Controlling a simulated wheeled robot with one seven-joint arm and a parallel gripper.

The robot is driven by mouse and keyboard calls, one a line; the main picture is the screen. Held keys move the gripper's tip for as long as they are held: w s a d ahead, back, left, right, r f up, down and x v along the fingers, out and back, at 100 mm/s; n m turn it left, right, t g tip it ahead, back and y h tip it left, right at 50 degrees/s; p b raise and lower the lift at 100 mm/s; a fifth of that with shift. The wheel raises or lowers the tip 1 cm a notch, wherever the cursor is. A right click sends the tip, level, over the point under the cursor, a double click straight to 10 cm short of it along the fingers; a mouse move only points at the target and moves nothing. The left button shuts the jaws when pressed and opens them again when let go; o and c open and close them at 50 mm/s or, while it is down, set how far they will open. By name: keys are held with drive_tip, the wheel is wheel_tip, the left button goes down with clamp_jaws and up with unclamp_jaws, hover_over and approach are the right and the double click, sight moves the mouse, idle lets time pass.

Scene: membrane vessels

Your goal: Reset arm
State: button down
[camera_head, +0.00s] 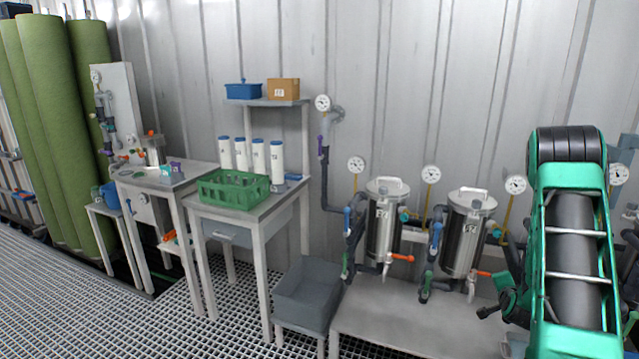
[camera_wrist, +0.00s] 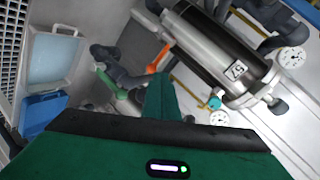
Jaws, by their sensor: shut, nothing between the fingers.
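My arm, with its green frame and black joint, fills the right side of the head view. My gripper (camera_wrist: 162,84) shows at the bottom middle of the wrist view as a green body with its fingers together and empty. A steel membrane vessel (camera_wrist: 223,55) with a white label lies slanted across the upper right of the wrist view, apart from the fingers. In the head view two steel vessels stand upright, one (camera_head: 383,222) in the middle right and another (camera_head: 467,232) beside my arm. My gripper cannot be clearly made out in the head view.
An orange valve handle (camera_wrist: 158,58) shows close beyond the fingers. Gauges (camera_head: 431,174) and pipes surround the vessels. A green crate (camera_head: 234,189) and white cartridges (camera_head: 258,156) stand on the left table. A grey bin (camera_head: 306,291) sits below. The grated floor (camera_head: 70,310) at left is clear.

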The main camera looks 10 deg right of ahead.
drive_tip(key=s+a+r+n+g+y, duration=0.4)
drive_tip(key=s+a+r+n, duration=0.3)
drive_tip(key=a+r, duration=0.45)
drive_tip(key=s+a+r+n+g+y, duration=0.1)
drive_tip(key=s+a+r+n+g, duration=0.1)
drive_tip(key=s+a, duration=0.4)
drive_tip(key=s+a+r+n+g+y, duration=0.1)
drive_tip(key=s+a+r, duration=0.3)
drive_tip(key=s, duration=0.9)
drive_tip(key=s+a+r+n+g+y, duration=0.1)
drive_tip(key=s+a+r+n+g, duration=0.1)
drive_tip(key=s+a, duration=0.6)
drive_tip(key=shift+s+a+r+n+g, duration=0.25)
drive_tip(key=shift+s+r+g, duration=0.2)
drive_tip(key=shift+s+g, duration=0.5)
drive_tip(key=shift+w+f, duration=0.25)
drive_tip(key=shift+w, duration=0.35)
